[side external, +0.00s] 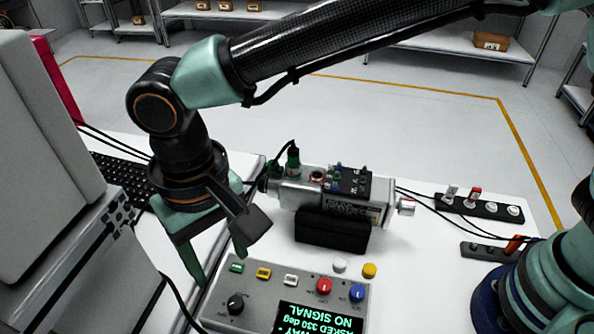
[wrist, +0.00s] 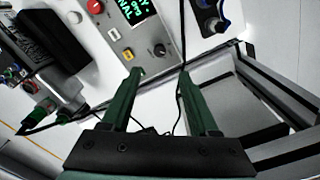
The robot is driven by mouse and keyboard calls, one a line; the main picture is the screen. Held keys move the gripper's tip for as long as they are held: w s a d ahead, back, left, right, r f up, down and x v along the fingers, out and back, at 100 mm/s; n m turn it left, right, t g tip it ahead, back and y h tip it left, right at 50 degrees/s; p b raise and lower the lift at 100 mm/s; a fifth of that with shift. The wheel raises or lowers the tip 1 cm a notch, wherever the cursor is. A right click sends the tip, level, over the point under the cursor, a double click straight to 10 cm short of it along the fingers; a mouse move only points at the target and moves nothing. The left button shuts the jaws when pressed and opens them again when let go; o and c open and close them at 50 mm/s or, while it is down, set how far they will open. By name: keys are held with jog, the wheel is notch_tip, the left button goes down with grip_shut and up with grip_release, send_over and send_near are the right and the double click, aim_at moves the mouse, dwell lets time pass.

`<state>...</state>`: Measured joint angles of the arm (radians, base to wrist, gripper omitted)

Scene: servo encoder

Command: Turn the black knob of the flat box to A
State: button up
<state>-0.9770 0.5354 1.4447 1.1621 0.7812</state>
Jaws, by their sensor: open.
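The flat grey box (side external: 210,316) lies on the white table in front, with a lit green-text screen (side external: 318,318). Its black knob (side external: 236,303) is on the left part of its top; in the wrist view the knob (wrist: 160,49) is just beyond my fingertips, roughly centred between them. My gripper (side external: 218,268) is open and empty, pointing down above the box's left end. Its two green fingers also show in the wrist view (wrist: 160,71), spread apart and not touching the knob. The letter marks around the knob are too small to read.
The box also carries a red button (side external: 324,287), a blue button (side external: 357,293) and small coloured switches. Behind it, a grey motor unit (side external: 345,193) sits on a black block (side external: 330,232). A keyboard (side external: 121,177) is at the left. Switch strips (side external: 478,209) are at the right.

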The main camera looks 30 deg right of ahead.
aim_at(236, 302)
notch_tip(236, 302, down, 12)
jog(key=shift+r, duration=0.1)
dwell(0.4)
jog(key=shift+d, duration=0.1)
grip_shut()
